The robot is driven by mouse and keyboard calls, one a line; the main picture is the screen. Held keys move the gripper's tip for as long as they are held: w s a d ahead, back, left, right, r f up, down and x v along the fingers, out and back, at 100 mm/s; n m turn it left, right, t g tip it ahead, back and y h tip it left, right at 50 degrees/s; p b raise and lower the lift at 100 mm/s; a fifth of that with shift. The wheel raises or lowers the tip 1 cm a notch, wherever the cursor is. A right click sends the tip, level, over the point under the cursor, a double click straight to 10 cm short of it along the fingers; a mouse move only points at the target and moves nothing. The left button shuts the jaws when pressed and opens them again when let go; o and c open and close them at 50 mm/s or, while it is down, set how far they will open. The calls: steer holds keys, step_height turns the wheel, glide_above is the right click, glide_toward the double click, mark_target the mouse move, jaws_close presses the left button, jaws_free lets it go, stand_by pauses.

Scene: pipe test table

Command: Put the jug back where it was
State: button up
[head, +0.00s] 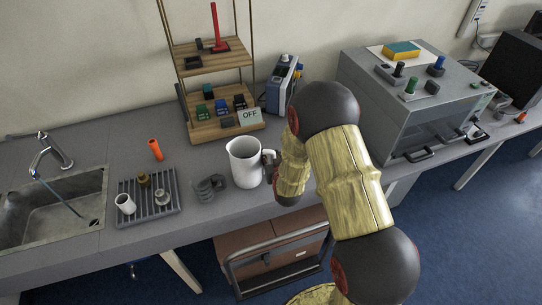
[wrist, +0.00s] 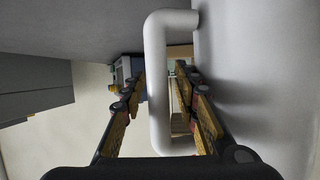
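The jug (head: 245,164) is white and stands upright on the grey worktop in the head view, right of the drying rack. Its handle side faces my gripper (head: 268,161), which is partly hidden by my arm. In the wrist view the jug's white handle (wrist: 157,95) runs between the two fingers of my gripper (wrist: 160,90), with a visible gap on each side. The fingers are open around the handle and do not appear to press on it. The jug's wall (wrist: 260,70) fills the right of the wrist view.
A grey coiled item (head: 208,188) sits just left of the jug. The drying rack (head: 170,208) holds small cups, with an orange cylinder (head: 155,149) behind. A wooden shelf (head: 205,133) with an OFF sign stands behind the jug; a large grey box (head: 360,85) stands right.

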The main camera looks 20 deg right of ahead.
steer(key=shift+r, duration=0.1)
steer(key=v, duration=1.2)
steer(key=s+a+r+n+g+y, duration=0.1)
steer(key=s+a+r+g, duration=0.15)
steer(key=r, duration=0.55)
steer(key=s+a+r+g+y, duration=0.1)
steer(key=s+r, duration=0.2)
steer(key=r, duration=0.5)
steer(key=s+r+g, duration=0.2)
steer(key=s+r, duration=0.2)
steer(key=s, duration=0.6)
steer(key=s+a+r+g, duration=0.1)
steer(key=s+r, duration=0.4)
steer(key=s, duration=0.6)
steer(key=shift+s+n+g+p, duration=0.3)
steer(key=shift+n+g+p, duration=0.15)
steer(key=shift+g, duration=0.2)
steer(key=shift+f, duration=0.1)
